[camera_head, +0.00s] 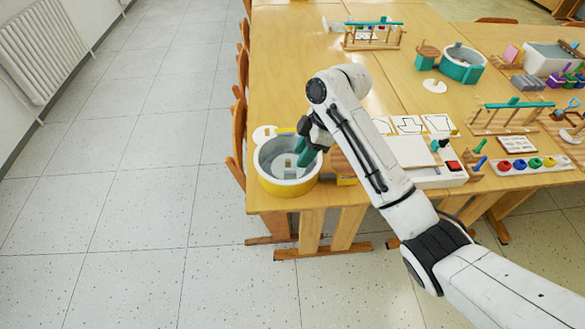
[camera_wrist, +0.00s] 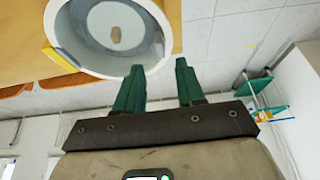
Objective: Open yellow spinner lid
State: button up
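The yellow spinner (camera_head: 289,187) is a round yellow tub with a white rim at the table's near left corner. Its grey interior and a small pale block show from above; I cannot tell whether a clear lid covers it. In the wrist view the spinner (camera_wrist: 63,47) fills the upper left, with a small brown piece in its middle and a yellow tab at its left edge. My gripper (camera_head: 304,156) is over the spinner's right side. Its green fingers (camera_wrist: 158,78) are apart with nothing between them; whether a fingertip touches the rim is unclear.
A brown disc (camera_head: 341,163) stands just right of the spinner, partly behind my arm. A white disc (camera_head: 263,134) lies behind it. A teal spinner (camera_head: 461,66), wooden racks (camera_head: 372,36) and a paint tray (camera_head: 527,167) are farther off. Floor left of the table is clear.

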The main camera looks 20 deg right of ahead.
aim_at(291, 172)
jog(key=x, duration=0.7)
jog(key=shift+f, duration=0.25)
grip_shut()
dwell(0.3)
